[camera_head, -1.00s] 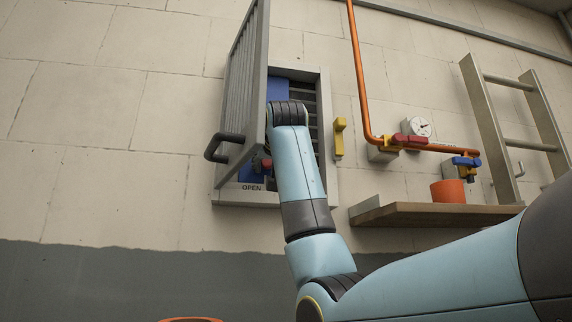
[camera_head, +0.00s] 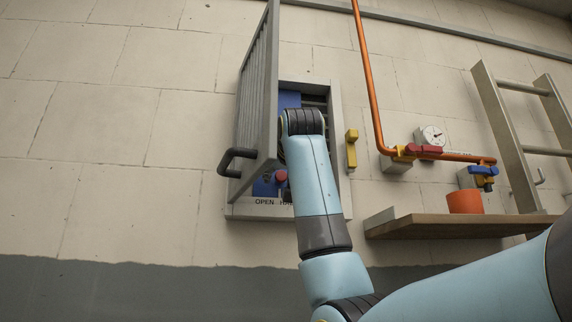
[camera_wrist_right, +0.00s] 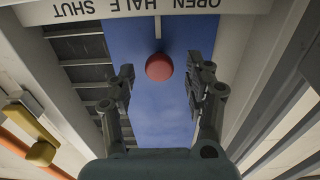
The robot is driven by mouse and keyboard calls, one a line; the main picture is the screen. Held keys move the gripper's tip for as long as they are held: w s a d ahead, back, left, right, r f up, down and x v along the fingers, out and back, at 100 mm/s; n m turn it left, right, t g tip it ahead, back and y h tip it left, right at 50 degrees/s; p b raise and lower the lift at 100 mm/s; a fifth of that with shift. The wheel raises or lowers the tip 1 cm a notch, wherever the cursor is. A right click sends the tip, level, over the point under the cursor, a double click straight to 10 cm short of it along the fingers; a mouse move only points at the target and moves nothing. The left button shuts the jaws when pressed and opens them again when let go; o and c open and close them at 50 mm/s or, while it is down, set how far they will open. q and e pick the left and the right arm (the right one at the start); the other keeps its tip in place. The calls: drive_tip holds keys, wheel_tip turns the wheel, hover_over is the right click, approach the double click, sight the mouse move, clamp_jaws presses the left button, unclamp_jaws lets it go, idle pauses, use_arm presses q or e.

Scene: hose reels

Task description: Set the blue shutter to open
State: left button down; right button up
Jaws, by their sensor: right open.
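The blue shutter (camera_head: 289,98) is a flat panel inside a grey wall frame, partly hidden by my right arm. It also shows in the right wrist view (camera_wrist_right: 160,112), with dark slats beside it. Its red knob (camera_wrist_right: 159,67) lies level with the stretch between the OPEN and HALF labels, which are upside down there. The knob shows in the head view (camera_head: 280,176). My right gripper (camera_wrist_right: 161,75) is open, its fingers on either side of the knob and apart from it. In the head view the gripper is mostly hidden behind my wrist. My left gripper is not in view.
A grey louvred door (camera_head: 257,100) with a black handle (camera_head: 229,162) stands swung open left of the frame. A yellow handle (camera_head: 351,150) is right of it. Farther right are an orange pipe (camera_head: 369,80), a gauge (camera_head: 431,136), a shelf (camera_head: 455,227) and a ladder (camera_head: 502,135).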

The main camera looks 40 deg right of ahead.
drive_tip(key=v, duration=0.9)
drive_tip(key=shift+s+a, duration=0.15)
drive_tip(key=shift+s, duration=0.2)
drive_tip(key=shift+c, duration=0.3)
